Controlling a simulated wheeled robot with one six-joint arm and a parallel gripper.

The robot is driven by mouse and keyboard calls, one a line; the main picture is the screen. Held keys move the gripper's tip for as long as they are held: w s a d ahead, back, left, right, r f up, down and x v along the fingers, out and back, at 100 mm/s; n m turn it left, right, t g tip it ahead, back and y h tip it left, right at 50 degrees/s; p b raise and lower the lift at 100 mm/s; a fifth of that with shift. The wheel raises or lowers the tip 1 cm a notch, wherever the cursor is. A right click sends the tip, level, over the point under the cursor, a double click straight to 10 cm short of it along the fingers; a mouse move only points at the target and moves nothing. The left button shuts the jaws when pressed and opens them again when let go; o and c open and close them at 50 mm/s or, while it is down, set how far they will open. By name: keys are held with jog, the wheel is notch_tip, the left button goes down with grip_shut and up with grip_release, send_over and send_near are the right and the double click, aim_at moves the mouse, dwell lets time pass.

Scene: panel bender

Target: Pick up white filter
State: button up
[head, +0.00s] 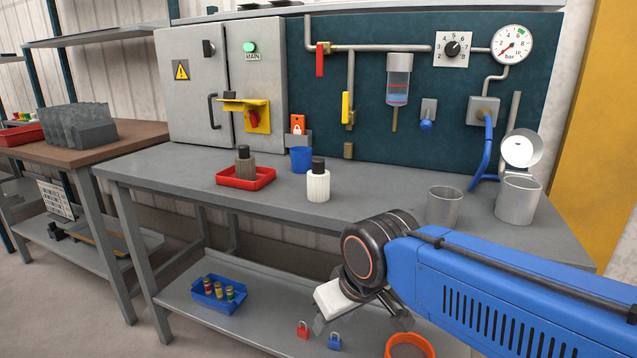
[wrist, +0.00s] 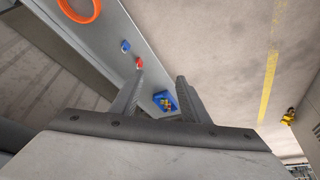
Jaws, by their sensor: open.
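The white filter (head: 318,186) stands upright on the grey workbench, a ribbed white cylinder with a black cap. My gripper (head: 320,322) is in front of the bench, lower than its top and apart from the filter. In the wrist view my gripper (wrist: 158,95) has its two fingers spread with nothing between them. The filter does not show in the wrist view.
The lower shelf holds a blue bin (head: 218,294), padlocks (head: 303,330) and an orange-rimmed container (head: 410,342).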

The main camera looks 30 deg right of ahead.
jog(key=shift+o, duration=0.5)
jog(key=w+d+r+n+g, duration=0.15)
jog(key=w+d+r, duration=0.4)
jog(key=r, duration=0.85)
jog(key=w+d+r+n+g, duration=0.1)
jog(key=w+d+r+n, duration=0.15)
jog(key=w+r, duration=0.9)
jog(key=w+d+r+n+g, duration=0.1)
jog(key=w+d+r+n, duration=0.3)
jog(key=r, duration=1.2)
send_over(319, 159)
jog(key=shift+m+y, duration=0.4)
notch_tip(319, 159, down, 11)
jog(key=shift+d+f, duration=0.15)
jog(key=f, duration=0.4)
jog(key=shift+s+f, duration=0.1)
jog(key=shift+s, duration=0.1)
jog(key=shift+w+f, duration=0.1)
jog(key=shift+f, duration=0.55)
